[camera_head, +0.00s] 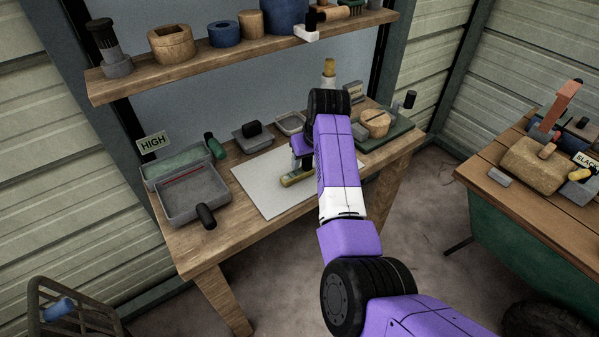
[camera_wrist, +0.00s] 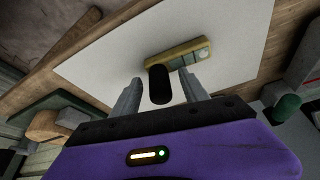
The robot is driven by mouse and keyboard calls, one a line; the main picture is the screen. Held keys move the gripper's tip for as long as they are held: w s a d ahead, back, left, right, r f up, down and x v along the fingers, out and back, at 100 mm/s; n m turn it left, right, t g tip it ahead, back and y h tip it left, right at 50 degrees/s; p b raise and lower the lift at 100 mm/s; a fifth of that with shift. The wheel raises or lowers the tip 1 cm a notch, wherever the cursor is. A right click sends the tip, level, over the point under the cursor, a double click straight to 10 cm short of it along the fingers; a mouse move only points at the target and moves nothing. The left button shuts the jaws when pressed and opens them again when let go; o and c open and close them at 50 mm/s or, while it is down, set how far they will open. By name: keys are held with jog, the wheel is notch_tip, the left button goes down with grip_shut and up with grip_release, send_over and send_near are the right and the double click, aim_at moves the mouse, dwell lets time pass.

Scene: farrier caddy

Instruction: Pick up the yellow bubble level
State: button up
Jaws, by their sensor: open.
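The yellow bubble level (camera_head: 296,180) lies on a white sheet (camera_head: 262,184) on the wooden workbench. In the wrist view the yellow bubble level (camera_wrist: 187,52) is a yellowish bar with pale windows near one end. My gripper (camera_wrist: 157,82) is open, its two grey fingers apart, with the level just beyond the fingertips. A dark rounded cylinder (camera_wrist: 160,85) shows between the fingers and covers a little of the level's near edge. In the head view my purple arm hides part of the sheet and most of my gripper.
A grey tray (camera_head: 192,207) with a dark cylinder on its edge stands on the left of the bench. A green block with a wooden piece (camera_head: 375,122) is at the right. A loaded shelf (camera_head: 235,50) runs above the bench. The sheet around the level looks clear.

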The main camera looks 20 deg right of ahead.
grip_shut()
jog(key=shift+r, duration=0.15)
notch_tip(320, 180, up, 20)
dwell(0.8)
jog(key=c, duration=0.8)
grip_release()
grip_shut()
